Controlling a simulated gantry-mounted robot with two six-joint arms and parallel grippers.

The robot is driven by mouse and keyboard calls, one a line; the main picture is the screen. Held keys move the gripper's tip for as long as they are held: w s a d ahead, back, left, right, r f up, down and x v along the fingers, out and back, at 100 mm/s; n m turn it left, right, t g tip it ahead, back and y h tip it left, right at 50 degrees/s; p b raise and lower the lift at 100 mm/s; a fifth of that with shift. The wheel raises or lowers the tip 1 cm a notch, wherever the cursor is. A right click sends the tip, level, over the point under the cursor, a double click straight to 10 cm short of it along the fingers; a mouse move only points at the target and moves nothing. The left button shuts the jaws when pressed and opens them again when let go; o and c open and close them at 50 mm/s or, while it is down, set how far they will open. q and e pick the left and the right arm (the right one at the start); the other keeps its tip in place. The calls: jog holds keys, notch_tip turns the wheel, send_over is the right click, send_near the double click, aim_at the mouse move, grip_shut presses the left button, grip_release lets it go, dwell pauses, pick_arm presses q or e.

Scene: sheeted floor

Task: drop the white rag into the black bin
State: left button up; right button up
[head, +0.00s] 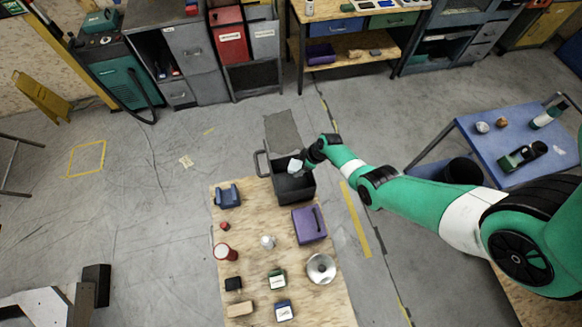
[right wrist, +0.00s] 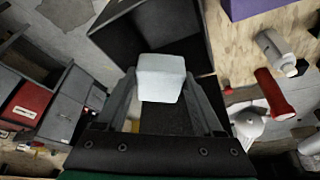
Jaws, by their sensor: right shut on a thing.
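The white rag (head: 294,166) is held over the black bin (head: 297,196) in the head view. In the right wrist view the rag (right wrist: 160,78) looks like a pale, blocky bundle between the two fingers. My right gripper (head: 300,162) is shut on it. The bin also shows in the right wrist view (right wrist: 118,42), its open top beyond the rag. The rag seems to be at or just above the rim; the exact height is hard to tell. My left gripper is not in view.
The bin stands at the far end of a wooden table (head: 240,262). A purple box (head: 309,225) sits close in front of it and a blue holder (head: 227,196) to its left. Several small items and a metal bowl (head: 321,268) lie nearer. A blue cart (head: 520,125) stands right.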

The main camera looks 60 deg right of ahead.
notch_tip(320, 180, down, 6)
jog(key=b, duration=0.5)
jog(key=shift+r, duration=0.15)
jog(key=o, duration=1.2)
jog(key=p+v, duration=1.1)
jog(key=p, duration=0.1)
jog(key=shift+s+r, duration=0.1)
jog(key=shift+r, duration=0.15)
jog(key=shift+r, duration=0.1)
